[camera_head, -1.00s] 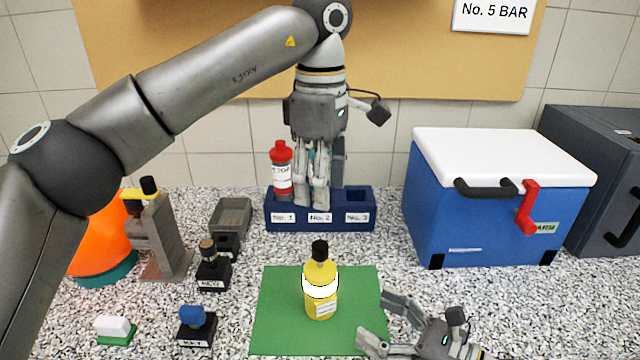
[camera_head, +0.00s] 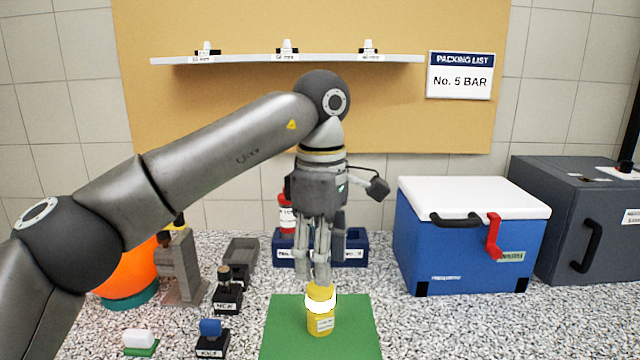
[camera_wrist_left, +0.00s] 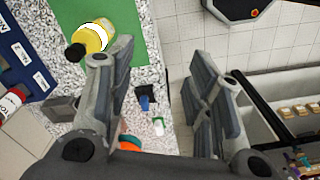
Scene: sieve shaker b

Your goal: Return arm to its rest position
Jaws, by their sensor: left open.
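My left gripper (camera_head: 315,276) hangs fingers-down in the middle of the head view, with its arm coming in from the left. Its fingers are apart and nothing is between them in the left wrist view (camera_wrist_left: 163,85). A yellow bottle (camera_head: 320,325) stands upright on a green mat (camera_head: 279,340). In the head view the fingers cover its black cap. In the wrist view the bottle (camera_wrist_left: 91,38) lies outside the fingers, apart from them. My right gripper is not in view.
Behind the gripper, a blue rack (camera_head: 290,258) holds a red-capped bottle (camera_head: 286,215). A blue cooler (camera_head: 450,250) and a grey box (camera_head: 565,240) stand right. Small stamps, a grey stand (camera_head: 180,265) and an orange-teal object (camera_head: 128,270) stand left. A shelf (camera_head: 330,59) hangs above.

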